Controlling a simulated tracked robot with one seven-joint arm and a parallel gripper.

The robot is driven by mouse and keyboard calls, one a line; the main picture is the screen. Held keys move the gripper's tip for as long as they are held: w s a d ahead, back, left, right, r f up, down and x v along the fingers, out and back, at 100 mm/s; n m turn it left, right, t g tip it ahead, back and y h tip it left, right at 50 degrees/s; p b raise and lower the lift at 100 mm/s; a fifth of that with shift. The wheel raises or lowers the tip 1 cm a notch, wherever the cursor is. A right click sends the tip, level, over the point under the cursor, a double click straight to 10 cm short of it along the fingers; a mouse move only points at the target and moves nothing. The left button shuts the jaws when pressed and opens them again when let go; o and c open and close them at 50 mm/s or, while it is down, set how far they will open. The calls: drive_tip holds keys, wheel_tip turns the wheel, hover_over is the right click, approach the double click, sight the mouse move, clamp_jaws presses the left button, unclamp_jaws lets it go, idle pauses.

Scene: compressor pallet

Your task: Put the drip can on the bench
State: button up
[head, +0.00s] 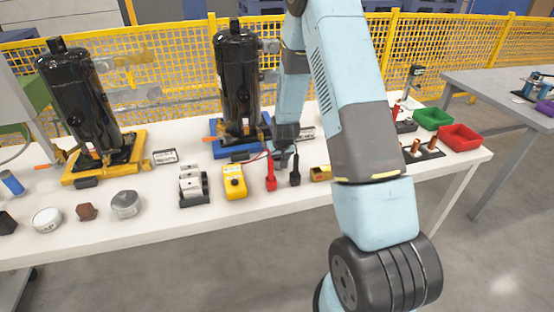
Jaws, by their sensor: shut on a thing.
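My gripper (283,160) points down over the white bench (220,218), in front of the blue base of the right black compressor. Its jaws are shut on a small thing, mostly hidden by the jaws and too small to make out. I cannot tell if it touches the bench. No drip can is plain to tell: a round grey metal can (126,205) and a low white round tin (46,220) stand apart from my gripper, at the front left of the bench.
Black compressors stand upright on a yellow base (77,180) and a blue base (228,152). Green and red bins (460,137) stand at the right. The front edge is mostly clear.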

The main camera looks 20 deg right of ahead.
drive_tip(key=o, duration=1.1)
drive_tip(key=s+f+v, duration=0.1)
drive_tip(key=s+v, duration=0.2)
drive_tip(key=v, duration=3.2)
drive_tip(key=shift+t, duration=0.6)
drive_tip(key=shift+s+a+r, duration=0.1)
drive_tip(key=shift+s+r, duration=1.55)
drive_tip(key=shift+s, duration=1.85)
drive_tip(key=shift+s+a+r, duration=0.1)
drive_tip(key=shift+s+r, duration=1.6)
drive_tip(key=shift+s, duration=1.75)
drive_tip(key=shift+s+r, duration=1.65)
drive_tip(key=shift+s, duration=1.85)
